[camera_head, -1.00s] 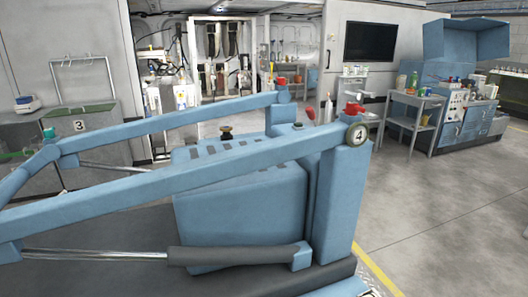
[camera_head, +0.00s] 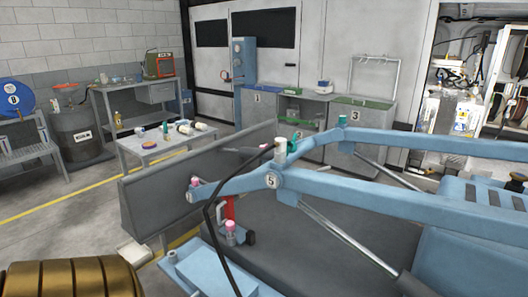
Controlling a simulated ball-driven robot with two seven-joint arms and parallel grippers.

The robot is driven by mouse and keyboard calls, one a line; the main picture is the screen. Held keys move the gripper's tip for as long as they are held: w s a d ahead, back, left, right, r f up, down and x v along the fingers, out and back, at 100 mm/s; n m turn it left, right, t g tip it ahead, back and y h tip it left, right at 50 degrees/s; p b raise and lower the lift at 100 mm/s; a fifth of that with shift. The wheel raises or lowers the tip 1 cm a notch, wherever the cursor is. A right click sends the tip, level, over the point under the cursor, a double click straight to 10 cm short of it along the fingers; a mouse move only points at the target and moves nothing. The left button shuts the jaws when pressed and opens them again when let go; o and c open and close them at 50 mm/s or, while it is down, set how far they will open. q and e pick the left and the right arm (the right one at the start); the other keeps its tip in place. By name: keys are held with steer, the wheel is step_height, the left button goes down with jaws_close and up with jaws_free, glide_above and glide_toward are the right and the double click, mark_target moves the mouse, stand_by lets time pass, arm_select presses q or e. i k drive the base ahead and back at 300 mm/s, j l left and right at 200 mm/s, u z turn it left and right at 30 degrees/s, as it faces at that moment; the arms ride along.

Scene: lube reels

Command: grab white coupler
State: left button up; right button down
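A white cylinder (camera_head: 281,148) stands upright on the elbow joint of a blue lift arm (camera_head: 225,185), near the marker "5"; it may be the white coupler. A green piece sits just to its right, and a black hose hangs down by it on the left. Pale cylindrical parts (camera_head: 184,127) also lie on the grey metal table at the left; I cannot tell whether one is a coupler. Neither of my grippers is in view.
A dark grey panel (camera_head: 150,200) stands between the metal table (camera_head: 150,147) and the lift. A ribbed brass-coloured object (camera_head: 70,280) fills the lower left corner. A dark drum (camera_head: 78,137) and a blue reel (camera_head: 14,100) stand far left. Open floor (camera_head: 70,225) lies left of the panel.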

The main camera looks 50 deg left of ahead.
mark_target(280, 143)
steer(key=u, duration=1.5)
